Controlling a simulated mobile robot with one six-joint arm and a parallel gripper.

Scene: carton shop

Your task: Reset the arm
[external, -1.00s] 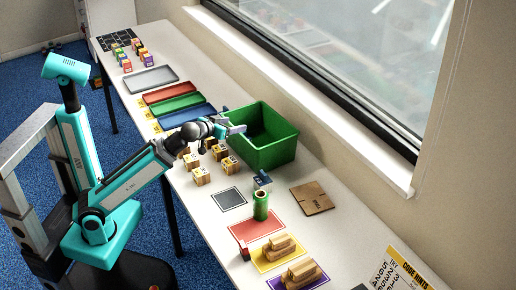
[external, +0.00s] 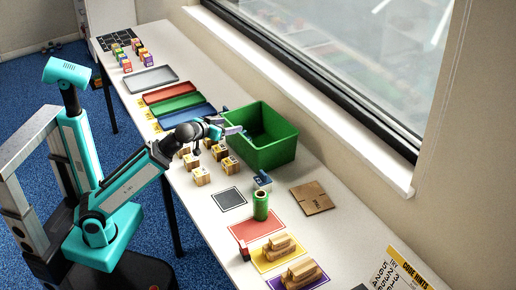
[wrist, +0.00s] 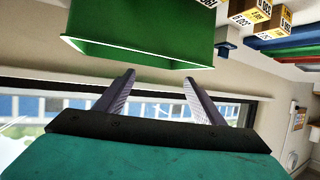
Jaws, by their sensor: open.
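My gripper (external: 240,133) is at the left rim of the green bin (external: 281,154), above the table. In the wrist view my gripper (wrist: 158,82) has its two fingers spread apart with nothing between them. The green bin (wrist: 140,36) fills the top of that view, just beyond the fingertips. My arm reaches over the table from the left, with its wrist above several wooden blocks.
Wooden blocks with labels (external: 201,176) stand below my wrist. Red, green and blue trays (external: 180,103) lie behind it. A green cylinder (external: 261,206), a flat carton (external: 312,198) and coloured mats (external: 298,276) are nearer the front. The window wall runs along the right.

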